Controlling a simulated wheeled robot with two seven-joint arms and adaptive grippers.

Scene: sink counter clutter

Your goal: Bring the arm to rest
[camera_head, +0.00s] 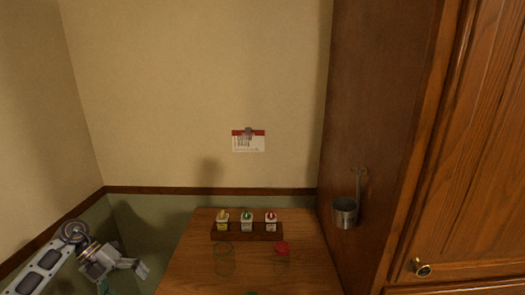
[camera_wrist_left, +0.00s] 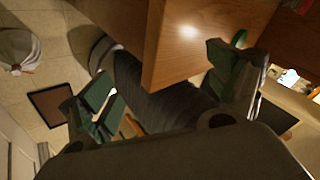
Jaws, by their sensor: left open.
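My left gripper (camera_head: 124,277) is at the lower left in the head view, left of the wooden counter (camera_head: 190,272) and apart from the things on it. In the left wrist view my left gripper (camera_wrist_left: 165,95) has its two green-padded fingers spread wide, with nothing held between them. The corner of the counter (camera_wrist_left: 190,45) shows beyond and between the fingers there. My right gripper does not show in either view.
A dark rack (camera_head: 232,236) with three small bottles stands at the counter's back. A metal cup (camera_head: 345,212) hangs on the wooden cabinet (camera_head: 385,120) at right. A card (camera_head: 249,144) is on the wall.

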